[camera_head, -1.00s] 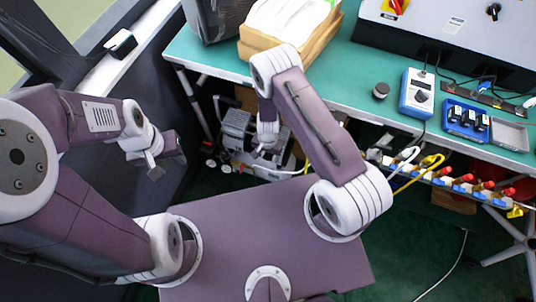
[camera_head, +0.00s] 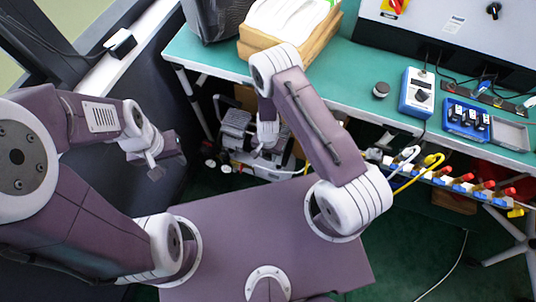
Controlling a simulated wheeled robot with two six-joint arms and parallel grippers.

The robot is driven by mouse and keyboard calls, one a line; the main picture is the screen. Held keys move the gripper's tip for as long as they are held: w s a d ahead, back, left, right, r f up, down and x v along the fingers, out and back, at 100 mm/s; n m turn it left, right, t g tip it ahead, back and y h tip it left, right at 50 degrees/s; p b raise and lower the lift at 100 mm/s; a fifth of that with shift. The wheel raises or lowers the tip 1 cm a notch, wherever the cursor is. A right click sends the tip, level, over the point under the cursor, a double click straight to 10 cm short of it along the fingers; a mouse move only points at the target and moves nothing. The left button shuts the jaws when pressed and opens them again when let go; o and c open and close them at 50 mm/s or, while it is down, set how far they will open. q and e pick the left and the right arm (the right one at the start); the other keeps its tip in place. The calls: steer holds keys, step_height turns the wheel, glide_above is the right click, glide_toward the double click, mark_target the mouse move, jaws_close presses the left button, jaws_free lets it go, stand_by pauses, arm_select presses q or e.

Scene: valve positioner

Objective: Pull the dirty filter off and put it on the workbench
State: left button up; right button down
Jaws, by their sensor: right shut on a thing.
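The workbench (camera_head: 350,92) has a green top and runs across the upper right of the head view. A grey compressor-like machine (camera_head: 236,122) stands on the floor under its left end. My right gripper (camera_head: 263,150) hangs down from the wrist at the machine's right side, below the bench top. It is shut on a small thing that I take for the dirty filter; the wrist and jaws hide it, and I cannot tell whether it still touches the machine. My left gripper (camera_head: 163,158) hangs at the left, away from the bench; its jaw gap is unclear.
Bare green top lies between box and meter. A valve manifold (camera_head: 450,180) runs below the front edge.

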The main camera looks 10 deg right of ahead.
steer(key=shift+s+a+b, duration=0.55)
steer(key=shift+s+b, duration=0.3)
steer(key=shift+b, duration=1.25)
stand_by(0.5)
steer(key=s+a+b, duration=0.1)
steer(key=b, duration=0.1)
steer(key=s+a+b, duration=0.1)
steer(key=s+b, duration=0.1)
steer(key=shift+s+a+b, duration=0.1)
steer(key=shift+s+b, duration=0.05)
steer(key=shift+b, duration=0.2)
stand_by(0.3)
